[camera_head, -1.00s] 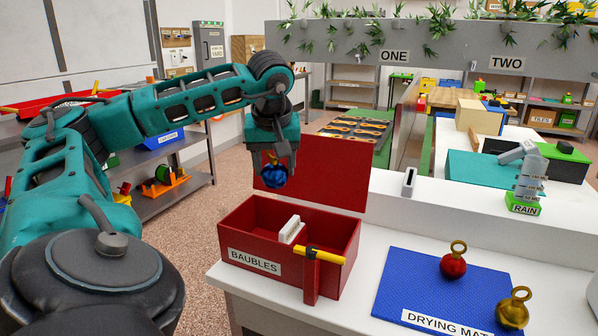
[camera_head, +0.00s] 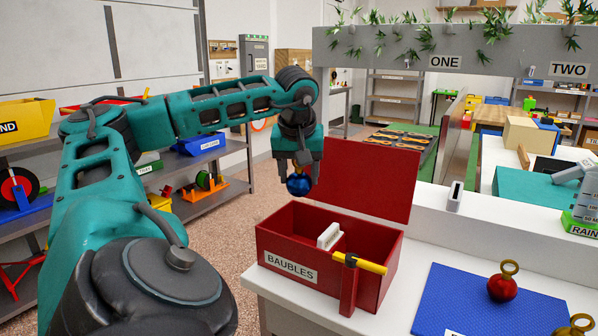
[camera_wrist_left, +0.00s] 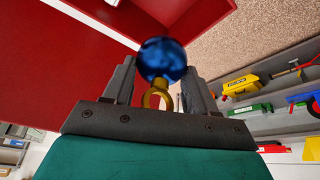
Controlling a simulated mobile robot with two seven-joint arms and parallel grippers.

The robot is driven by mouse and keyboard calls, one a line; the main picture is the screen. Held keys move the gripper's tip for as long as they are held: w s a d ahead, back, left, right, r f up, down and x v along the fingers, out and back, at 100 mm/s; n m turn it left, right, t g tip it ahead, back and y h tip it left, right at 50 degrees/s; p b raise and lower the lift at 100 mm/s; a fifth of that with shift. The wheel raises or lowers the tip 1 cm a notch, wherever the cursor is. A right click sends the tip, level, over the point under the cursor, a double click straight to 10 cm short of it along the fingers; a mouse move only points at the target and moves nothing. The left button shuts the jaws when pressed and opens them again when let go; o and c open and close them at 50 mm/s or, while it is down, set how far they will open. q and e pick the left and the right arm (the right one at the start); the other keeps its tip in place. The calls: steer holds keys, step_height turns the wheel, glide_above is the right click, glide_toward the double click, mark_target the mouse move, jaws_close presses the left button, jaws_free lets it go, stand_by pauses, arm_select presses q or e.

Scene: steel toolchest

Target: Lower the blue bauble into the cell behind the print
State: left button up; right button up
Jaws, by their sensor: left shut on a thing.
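My left gripper (camera_head: 300,174) points down and is shut on the gold ring of the blue bauble (camera_head: 299,185). In the left wrist view the bauble (camera_wrist_left: 162,58) shows beyond the fingers, its ring between them. The bauble hangs above the back left part of the open red box (camera_head: 378,290), apart from it as far as I can see. The print BAUBLES (camera_head: 290,267) is on the left of the box's front wall. The cell behind it is partly hidden by that wall. My right gripper is not in view.
A white block (camera_head: 329,236) stands inside the box near its middle. A yellow bar (camera_head: 359,263) sits at the front wall. The red lid (camera_head: 370,180) stands up behind. A red bauble (camera_head: 502,287) is on the blue mat (camera_head: 450,300) to the right.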

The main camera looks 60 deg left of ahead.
arm_select(q)
steer(key=shift+f, duration=0.1)
stand_by(0.4)
step_height(320, 180, down, 10)
steer(key=b, duration=0.8)
steer(key=shift+f+b, duration=0.15)
steer(key=shift+b, duration=0.15)
stand_by(0.6)
stand_by(0.5)
steer(key=shift+f+b, duration=1.1)
steer(key=shift+f, duration=0.3)
stand_by(0.5)
steer(key=shift+f+b, duration=0.7)
steer(key=shift+f, duration=0.45)
stand_by(0.4)
steer(key=o, duration=0.8)
